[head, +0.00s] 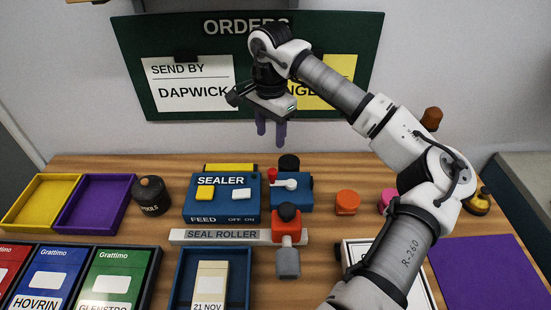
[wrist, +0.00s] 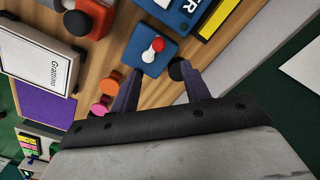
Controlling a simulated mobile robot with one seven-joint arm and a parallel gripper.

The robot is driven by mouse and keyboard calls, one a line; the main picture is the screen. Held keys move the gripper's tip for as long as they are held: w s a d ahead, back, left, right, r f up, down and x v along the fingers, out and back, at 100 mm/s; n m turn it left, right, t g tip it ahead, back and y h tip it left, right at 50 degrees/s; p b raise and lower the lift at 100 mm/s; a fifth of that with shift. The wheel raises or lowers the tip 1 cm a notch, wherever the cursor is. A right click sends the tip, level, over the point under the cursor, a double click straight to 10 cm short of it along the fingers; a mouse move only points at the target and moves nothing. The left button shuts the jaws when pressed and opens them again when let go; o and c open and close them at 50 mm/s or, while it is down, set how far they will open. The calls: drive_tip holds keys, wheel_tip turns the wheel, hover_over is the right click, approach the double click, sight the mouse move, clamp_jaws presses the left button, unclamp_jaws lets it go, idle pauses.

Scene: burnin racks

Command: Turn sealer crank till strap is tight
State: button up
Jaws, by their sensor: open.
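The blue sealer (head: 221,197) stands on the wooden table, with yellow and white buttons on top. A small blue unit (head: 292,200) at its right carries a white crank (head: 287,184) with a red knob (head: 272,174). The crank with its red knob (wrist: 157,45) also shows in the wrist view, on its blue base (wrist: 143,50). My gripper (head: 271,133) is open and empty, with purple fingers pointing down, above and behind the crank unit. In the wrist view the crank lies beyond the fingertips (wrist: 160,70), apart from them. I cannot make out the strap.
The seal roller (head: 210,237) lies in front of the sealer, with a red and grey press (head: 288,240) at its right end. A black tools pot (head: 150,195) stands left. An orange knob (head: 347,202) stands right. A purple mat (head: 490,275) is bare.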

sight(272, 169)
wheel_tip(272, 169, down, 14)
drive_tip(key=p, duration=0.4)
drive_tip(key=shift+d+r, duration=0.15)
drive_tip(key=shift+c, duration=0.3)
drive_tip(key=c, duration=0.9)
